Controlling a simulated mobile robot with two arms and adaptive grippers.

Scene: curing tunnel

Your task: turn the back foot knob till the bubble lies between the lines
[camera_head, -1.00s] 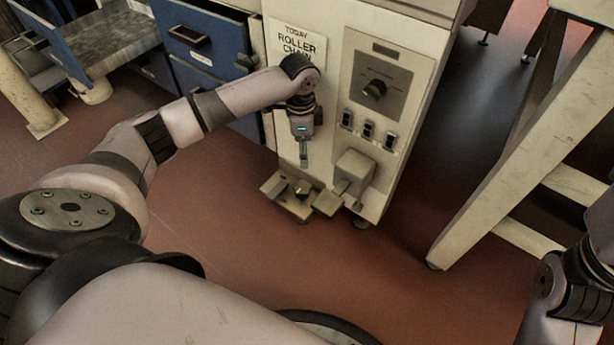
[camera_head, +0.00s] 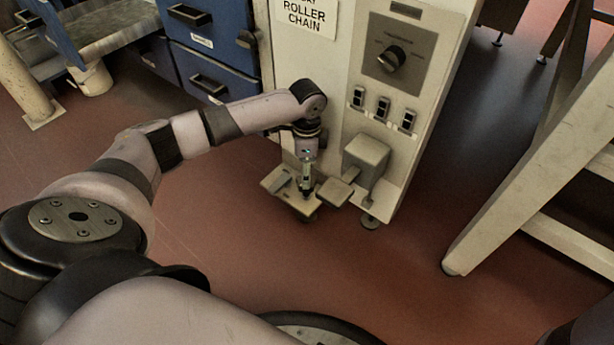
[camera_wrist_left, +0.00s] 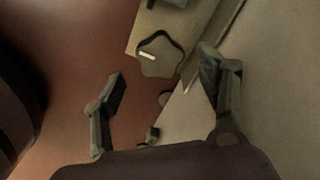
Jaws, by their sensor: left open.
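A dark star-shaped knob (camera_wrist_left: 160,56) with a white mark sits on a pale bracket in the left wrist view. In the head view the bracket (camera_head: 272,180) juts from the bottom of the cream cabinet, and the gripper hides the knob. My left gripper (camera_head: 306,190) points down over the bracket. In the left wrist view the gripper (camera_wrist_left: 163,88) is open, with its fingers apart and the knob beyond the fingertips, roughly between them. I cannot make out a bubble or lines. My right gripper is out of view.
The cream cabinet (camera_head: 335,100) carries a dial (camera_head: 391,58), several switches and a box (camera_head: 366,158) low on its front. A dark round foot (camera_head: 370,222) stands under it. Blue drawers (camera_head: 208,50) are on the left, a pale frame leg (camera_head: 530,165) on the right. Floor in front is clear.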

